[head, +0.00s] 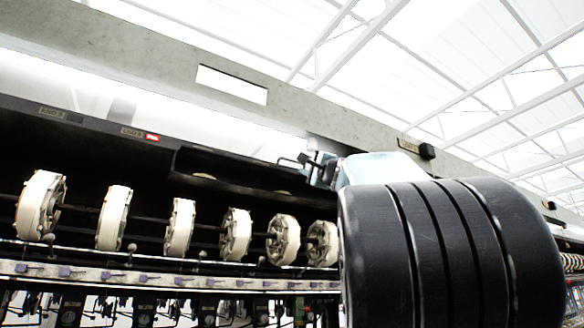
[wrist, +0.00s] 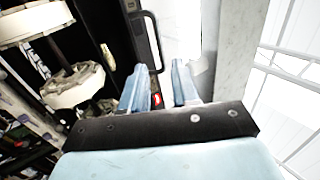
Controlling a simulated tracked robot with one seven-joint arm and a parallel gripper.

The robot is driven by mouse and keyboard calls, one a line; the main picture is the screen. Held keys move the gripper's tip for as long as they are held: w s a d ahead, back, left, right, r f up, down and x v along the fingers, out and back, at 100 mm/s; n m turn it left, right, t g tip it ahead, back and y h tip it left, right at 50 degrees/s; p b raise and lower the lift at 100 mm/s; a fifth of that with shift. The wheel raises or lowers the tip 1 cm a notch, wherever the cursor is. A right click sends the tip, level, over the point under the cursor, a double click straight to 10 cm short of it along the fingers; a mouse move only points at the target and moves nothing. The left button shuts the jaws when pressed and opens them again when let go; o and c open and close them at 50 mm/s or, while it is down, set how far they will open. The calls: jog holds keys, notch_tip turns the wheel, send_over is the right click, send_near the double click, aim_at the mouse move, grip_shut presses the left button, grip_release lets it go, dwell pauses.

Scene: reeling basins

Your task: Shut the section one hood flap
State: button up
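A long dark hood edge with small label plates runs above the reels in the head view. A dark panel (head: 235,172) set below this edge looks like the hood flap; I cannot tell which section it belongs to or how far it stands open. My gripper (head: 322,168) is at the hood edge, by the panel's right end. In the wrist view my gripper (wrist: 158,90) has its two blue fingers apart, with a gap between them. A black loop-shaped bar (wrist: 154,40) lies just beyond the fingertips; contact is not clear. A small red tag (wrist: 157,100) shows between the fingers.
Several white reels (head: 114,217) sit on a shaft under the hood. A pale beam (head: 150,62) with a rectangular slot runs above. A red tag (head: 152,137) is on the hood edge at left. My black arm link covers the right side of the head view.

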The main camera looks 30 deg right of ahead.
aim_at(293, 162)
jog(key=shift+x, duration=5.2)
jog(key=shift+f, duration=0.1)
jog(key=shift+c, duration=0.4)
